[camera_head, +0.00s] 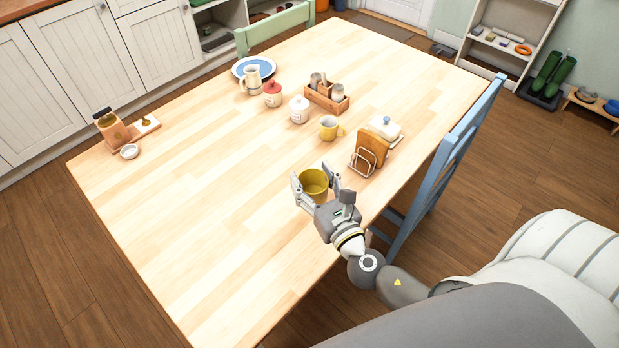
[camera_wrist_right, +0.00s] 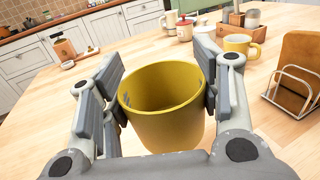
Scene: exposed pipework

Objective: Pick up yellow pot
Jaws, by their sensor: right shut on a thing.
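The yellow pot (camera_head: 313,182) is round, open at the top and looks empty inside. My right gripper (camera_head: 315,184) is shut on it, with one finger against each side. In the right wrist view the pot (camera_wrist_right: 165,105) sits upright between the fingers of the gripper (camera_wrist_right: 160,95). Its lower part is hidden by the gripper's body, so I cannot tell whether it touches the table. My left gripper does not show.
A yellow mug (camera_head: 329,128) stands behind the pot. A toast rack (camera_head: 364,161) with bread stands to the right. White and red-lidded jars, a wooden caddy (camera_head: 327,97) and a pitcher (camera_head: 251,80) are farther back. A blue chair (camera_head: 440,165) stands at the right edge.

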